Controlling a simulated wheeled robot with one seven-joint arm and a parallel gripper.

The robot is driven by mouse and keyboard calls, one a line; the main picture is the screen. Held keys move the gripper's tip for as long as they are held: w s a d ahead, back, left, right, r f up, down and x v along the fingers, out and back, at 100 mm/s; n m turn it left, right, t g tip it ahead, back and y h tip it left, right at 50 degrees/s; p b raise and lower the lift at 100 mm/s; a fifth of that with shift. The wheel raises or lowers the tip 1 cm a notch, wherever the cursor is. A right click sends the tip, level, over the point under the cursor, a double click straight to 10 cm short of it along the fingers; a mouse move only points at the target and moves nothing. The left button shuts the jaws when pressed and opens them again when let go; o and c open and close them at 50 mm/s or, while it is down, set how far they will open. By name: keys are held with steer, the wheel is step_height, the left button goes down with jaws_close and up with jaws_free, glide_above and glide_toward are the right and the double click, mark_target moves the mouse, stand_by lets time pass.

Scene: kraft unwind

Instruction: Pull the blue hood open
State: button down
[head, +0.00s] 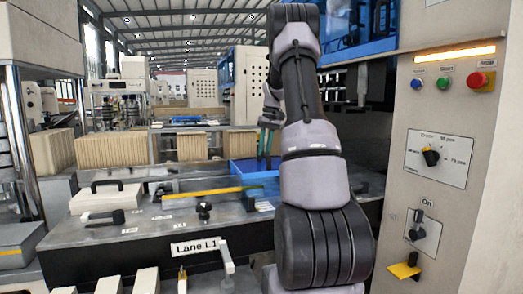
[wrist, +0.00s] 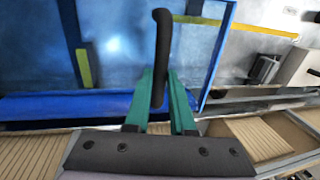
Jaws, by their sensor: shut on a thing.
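The blue hood (wrist: 110,45) fills the left and middle of the wrist view, a clear panel in a blue frame. Its black bar handle (wrist: 161,50) stands between the green fingers of my gripper (wrist: 160,85). The gripper is shut on this handle. In the head view, a low blue frame that appears to be the hood (head: 243,168) shows just left of my arm. My gripper (head: 267,150) points down at it, partly hidden by my arm. The handle cannot be made out in the head view, and my arm hides the hood's right part.
A grey machine bench (head: 160,226) with a yellow strip (head: 210,191) and black knobs lies in front of the hood. Stacks of brown board (head: 107,146) stand to the left. A control panel (head: 440,155) with buttons and a rotary switch stands close on the right.

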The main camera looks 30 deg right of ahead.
steer(key=shift+r, duration=0.1)
steer(key=c, duration=0.8)
jaws_free()
steer(key=shift+o, duration=0.2)
step_height(320, 180, up, 10)
steer(key=d, duration=0.2)
steer(key=shift+s+r, duration=0.15)
steer(key=shift+r, duration=0.1)
